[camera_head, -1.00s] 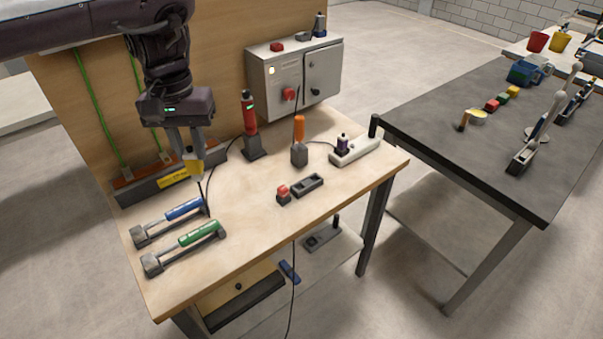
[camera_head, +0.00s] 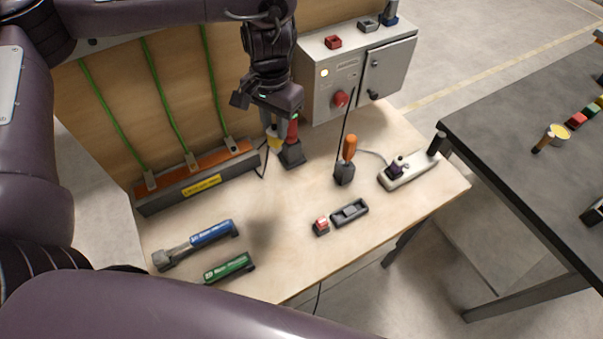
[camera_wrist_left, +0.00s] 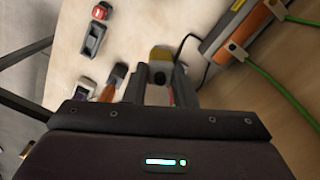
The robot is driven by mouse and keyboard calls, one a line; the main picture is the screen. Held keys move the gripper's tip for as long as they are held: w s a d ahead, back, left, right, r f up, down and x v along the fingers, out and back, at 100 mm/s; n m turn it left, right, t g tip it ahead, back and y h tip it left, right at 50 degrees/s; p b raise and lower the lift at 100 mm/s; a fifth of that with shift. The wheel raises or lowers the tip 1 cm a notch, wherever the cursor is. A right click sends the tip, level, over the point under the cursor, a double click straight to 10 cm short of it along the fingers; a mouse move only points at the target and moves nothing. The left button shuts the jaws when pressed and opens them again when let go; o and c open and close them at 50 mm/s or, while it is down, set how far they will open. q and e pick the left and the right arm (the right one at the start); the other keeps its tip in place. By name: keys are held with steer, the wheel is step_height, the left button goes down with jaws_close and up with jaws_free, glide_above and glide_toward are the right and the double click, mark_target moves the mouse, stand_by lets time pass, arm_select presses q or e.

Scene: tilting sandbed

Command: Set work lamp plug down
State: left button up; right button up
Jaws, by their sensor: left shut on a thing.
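The work lamp plug (camera_head: 274,142) is yellow and small, held between the fingers of my left gripper (camera_head: 273,131) above the back of the wooden bench. In the left wrist view the plug (camera_wrist_left: 161,54) shows between the two fingers of the left gripper (camera_wrist_left: 160,78), which is shut on it. A dark cord (camera_head: 263,160) shows beside the plug and bends down toward the bench. I cannot tell whether the plug touches the bench. A red upright tool in a dark base (camera_head: 292,155) stands right beside the gripper, partly hidden by it. My right gripper is not in view.
A grey rail with a yellow label (camera_head: 160,198) lies left of the plug. A grey control box (camera_head: 350,75) stands behind. An orange-handled tool (camera_head: 347,160), a power strip (camera_head: 410,172) and a red-buttoned block (camera_head: 321,226) are right. The bench middle (camera_head: 275,215) is clear.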

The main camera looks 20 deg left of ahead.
arm_select(q)
steer(key=s+m+p, duration=0.1)
steer(key=s+p, duration=0.1)
steer(key=s, duration=0.2)
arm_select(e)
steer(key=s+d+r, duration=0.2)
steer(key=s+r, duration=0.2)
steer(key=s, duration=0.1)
arm_select(q)
steer(key=b, duration=0.1)
glide_above(274, 205)
step_height(274, 205, down, 9)
step_height(274, 205, down, 11)
steer(key=b, duration=0.4)
steer(key=shift+f, duration=0.3)
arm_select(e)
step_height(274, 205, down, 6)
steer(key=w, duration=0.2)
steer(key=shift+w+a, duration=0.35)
arm_select(q)
steer(key=o, duration=1)
steer(key=shift+f, duration=0.1)
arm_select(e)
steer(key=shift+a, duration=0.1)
